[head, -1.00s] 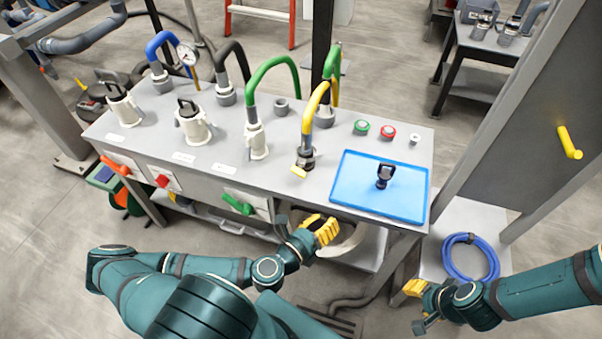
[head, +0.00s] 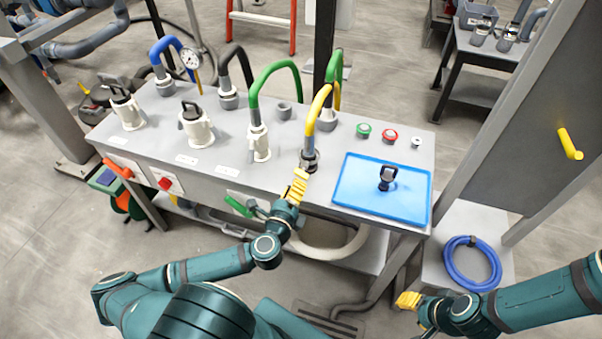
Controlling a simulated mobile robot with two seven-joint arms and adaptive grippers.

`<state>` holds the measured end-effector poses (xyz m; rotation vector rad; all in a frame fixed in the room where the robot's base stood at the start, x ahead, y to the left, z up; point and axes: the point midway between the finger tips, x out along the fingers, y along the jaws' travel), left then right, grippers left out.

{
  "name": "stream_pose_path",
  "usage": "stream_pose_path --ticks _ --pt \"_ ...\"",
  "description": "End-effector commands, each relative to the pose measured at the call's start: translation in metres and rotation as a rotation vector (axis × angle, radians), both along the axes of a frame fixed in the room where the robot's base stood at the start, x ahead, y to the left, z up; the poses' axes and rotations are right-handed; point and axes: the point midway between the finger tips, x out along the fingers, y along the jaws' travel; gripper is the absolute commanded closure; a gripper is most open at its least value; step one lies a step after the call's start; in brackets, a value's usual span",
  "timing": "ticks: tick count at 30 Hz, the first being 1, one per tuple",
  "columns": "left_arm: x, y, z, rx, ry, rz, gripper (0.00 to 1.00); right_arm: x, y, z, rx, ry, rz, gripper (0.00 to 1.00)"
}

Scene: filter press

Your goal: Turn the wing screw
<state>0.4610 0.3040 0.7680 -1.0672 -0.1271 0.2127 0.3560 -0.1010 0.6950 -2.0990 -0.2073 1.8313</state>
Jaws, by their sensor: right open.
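The yellow hose (head: 320,98) curves down into a dark grey coupling (head: 310,160) near the front edge of the grey bench. A small yellow piece, which looks like the wing screw, stood at the coupling's lower left a second ago; the yellow fingers now overlap that spot, and I cannot make it out separately. My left gripper (head: 300,176) is at the bench's front edge, its fingertips just below and left of the coupling. Whether it touches or grips anything is unclear. My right gripper (head: 408,300) is open, low at the right, away from the bench.
A blue tray (head: 347,196) with a dark fitting (head: 387,177) lies on the bench's right. Green (head: 363,131) and red (head: 390,136) buttons are behind it. The green hose (head: 275,72) and its white coupling (head: 260,145) stand just left. A green lever (head: 238,206) projects from the front panel.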

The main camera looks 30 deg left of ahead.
Motion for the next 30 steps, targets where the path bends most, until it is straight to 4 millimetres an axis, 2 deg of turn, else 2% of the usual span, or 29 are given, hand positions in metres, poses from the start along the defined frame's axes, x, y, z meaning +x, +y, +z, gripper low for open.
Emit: stream_pose_path --ticks 3,9,15,23,24,25,30 --pt "0.022 0.004 0.000 0.001 -0.001 -0.003 0.78 0.000 0.000 0.000 0.000 0.000 0.000 0.53" --pt "0.047 0.011 0.000 0.002 0.000 -0.001 0.78 0.000 0.000 -0.001 0.000 0.000 0.000 0.53" --pt "0.055 0.013 0.000 -0.001 0.000 -0.001 0.78 0.000 0.000 -0.001 0.000 0.000 0.000 0.53" --pt "0.056 0.013 0.000 -0.001 0.000 0.000 0.78 0.000 0.000 -0.001 0.000 0.000 0.000 0.53" --pt "0.056 0.013 0.000 -0.001 0.000 0.000 0.92 0.000 0.000 -0.001 0.000 0.000 0.000 0.53" --pt "0.056 0.013 0.000 0.000 0.000 0.000 1.00 0.000 0.000 -0.001 0.000 0.000 0.000 0.53" --pt "0.056 0.013 0.000 0.000 0.000 0.000 1.00 0.000 0.000 -0.001 0.000 0.000 0.000 0.53"
